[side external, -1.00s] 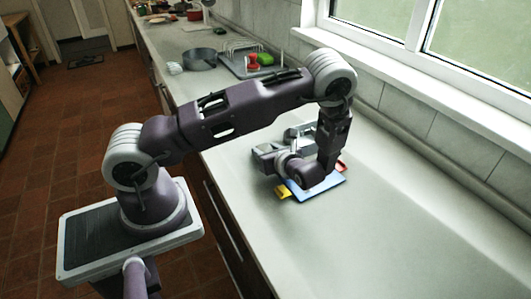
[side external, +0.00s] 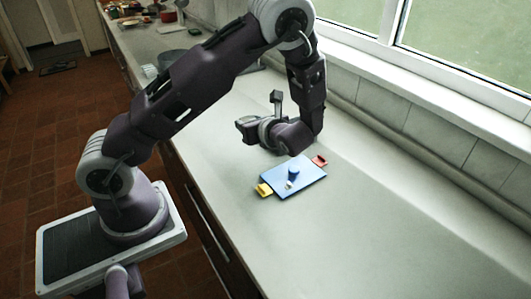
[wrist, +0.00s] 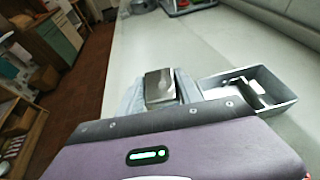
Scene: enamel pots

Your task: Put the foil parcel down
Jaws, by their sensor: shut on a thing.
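The foil parcel (wrist: 160,86) shows in the wrist view as a small shiny grey block between the two pale fingers. My gripper (side external: 246,127) is shut on it. In the side view my gripper points left, low over the worktop beyond the blue board. The parcel cannot be made out there, so I cannot tell whether it touches the worktop.
A grey open tray (wrist: 280,102) with small pieces inside is right of the parcel. A blue board (side external: 308,176) with a blue knob lies nearer, with a yellow block (side external: 264,190) and a red block (side external: 319,161) at its edges. The near right worktop (side external: 400,230) is clear.

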